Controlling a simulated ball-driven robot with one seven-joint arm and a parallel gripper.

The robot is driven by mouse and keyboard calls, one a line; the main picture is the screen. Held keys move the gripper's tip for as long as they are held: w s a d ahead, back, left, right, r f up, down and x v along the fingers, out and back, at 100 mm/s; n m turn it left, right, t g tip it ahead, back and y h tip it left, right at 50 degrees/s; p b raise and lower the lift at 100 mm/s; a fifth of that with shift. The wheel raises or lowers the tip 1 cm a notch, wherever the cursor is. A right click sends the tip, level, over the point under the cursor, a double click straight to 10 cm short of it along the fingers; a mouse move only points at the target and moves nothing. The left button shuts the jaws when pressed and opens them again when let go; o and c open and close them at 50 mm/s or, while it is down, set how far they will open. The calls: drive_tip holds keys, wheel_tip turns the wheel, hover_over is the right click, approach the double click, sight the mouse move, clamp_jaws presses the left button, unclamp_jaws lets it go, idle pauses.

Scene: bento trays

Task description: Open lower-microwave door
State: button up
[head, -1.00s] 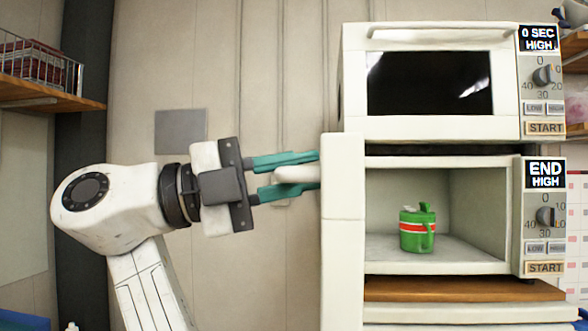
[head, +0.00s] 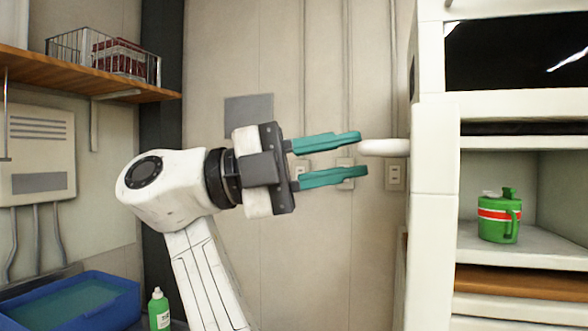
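The lower microwave (head: 505,238) is at the right, partly cut off by the picture edge. Its door (head: 436,150) stands swung out, seen nearly edge-on, and the cavity shows. The white door handle (head: 384,147) sticks out to the left from the door. A green cup with a red and white band (head: 499,216) is inside the cavity. My gripper (head: 364,155) has teal fingers spread apart.
The upper microwave (head: 512,104) sits above and its dark window is shut. A wooden shelf (head: 100,85) with a wire basket (head: 85,57) is at upper left. A blue bin (head: 75,300) and a green bottle (head: 158,308) are at lower left.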

drive_tip(key=a+f, duration=0.1)
drive_tip(key=a, duration=0.5)
drive_tip(key=shift+w+a+f+b, duration=0.15)
drive_tip(key=shift+a+b, duration=0.05)
drive_tip(key=shift+b, duration=0.2)
